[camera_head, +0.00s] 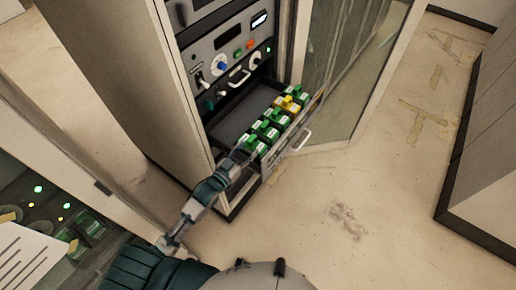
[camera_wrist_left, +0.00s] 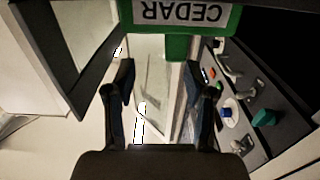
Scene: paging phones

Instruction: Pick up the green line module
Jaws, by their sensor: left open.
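Green line modules with white labels stand in rows in an open drawer (camera_head: 236,126) of the tall cabinet in the head view. A green module (camera_head: 256,147) at the near end of the rows is right beside my left gripper (camera_head: 240,156). In the left wrist view a green module (camera_wrist_left: 176,46) fills the top, with a label reading CEDAR upside down. My left gripper (camera_wrist_left: 163,75) is open, its two dark fingers apart just below that module in the picture. My right gripper is not in view.
The drawer front has a pale handle (camera_head: 300,140). A control panel (camera_head: 222,62) with knobs is above the drawer, and a glass door (camera_head: 345,60) stands open behind it. The floor (camera_head: 365,190) at right is clear.

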